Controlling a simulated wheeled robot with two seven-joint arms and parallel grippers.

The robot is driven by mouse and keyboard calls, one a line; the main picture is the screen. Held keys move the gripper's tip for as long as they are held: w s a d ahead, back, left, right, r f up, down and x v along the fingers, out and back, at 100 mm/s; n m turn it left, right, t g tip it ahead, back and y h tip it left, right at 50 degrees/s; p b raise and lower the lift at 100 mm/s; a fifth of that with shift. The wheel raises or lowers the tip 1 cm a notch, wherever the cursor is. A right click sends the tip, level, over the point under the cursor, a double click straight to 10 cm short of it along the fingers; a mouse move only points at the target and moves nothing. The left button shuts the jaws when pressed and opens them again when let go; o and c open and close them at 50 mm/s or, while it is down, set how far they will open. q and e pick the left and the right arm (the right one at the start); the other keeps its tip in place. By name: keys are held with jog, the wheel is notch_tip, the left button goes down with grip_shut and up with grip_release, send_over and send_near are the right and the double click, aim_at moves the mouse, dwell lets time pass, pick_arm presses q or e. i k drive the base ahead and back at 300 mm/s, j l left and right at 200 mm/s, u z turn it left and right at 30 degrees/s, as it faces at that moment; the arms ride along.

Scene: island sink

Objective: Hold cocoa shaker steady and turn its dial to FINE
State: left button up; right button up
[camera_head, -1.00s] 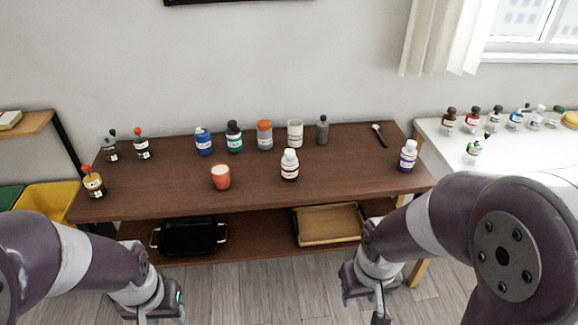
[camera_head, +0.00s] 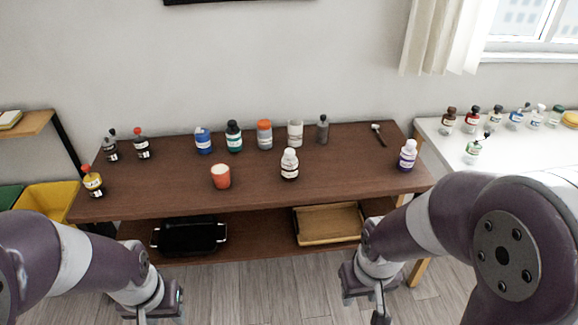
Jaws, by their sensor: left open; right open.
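No label is readable, so I cannot tell for certain which container is the cocoa shaker. A small dark brown bottle with a white label and white top (camera_head: 289,166) stands upright near the middle of the brown table. A jar with an orange lid (camera_head: 264,136) stands upright behind it. No dial or FINE mark can be made out. My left gripper (camera_head: 152,312) is open and empty, low in front of the table's left part. My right gripper (camera_head: 364,302) is open and empty, low in front of its right part. Both are apart from every container.
The brown table (camera_head: 340,178) also holds a red cup (camera_head: 221,177), a blue bottle (camera_head: 203,141), a green bottle (camera_head: 234,137), a white jar (camera_head: 295,133) and a purple bottle (camera_head: 407,156). A black pan (camera_head: 190,237) and wooden tray (camera_head: 328,224) lie on the lower shelf.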

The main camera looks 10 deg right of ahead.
aim_at(289, 158)
jog(key=i+l+u, duration=0.15)
jog(key=i+l, duration=0.2)
jog(key=i+l+u, duration=0.15)
jog(key=i+l, duration=0.15)
jog(key=i+l+u, duration=0.15)
jog(key=i+l, duration=0.15)
jog(key=l, duration=0.25)
jog(key=i+l+u, duration=0.15)
jog(key=i+l, duration=0.15)
jog(key=l, duration=0.15)
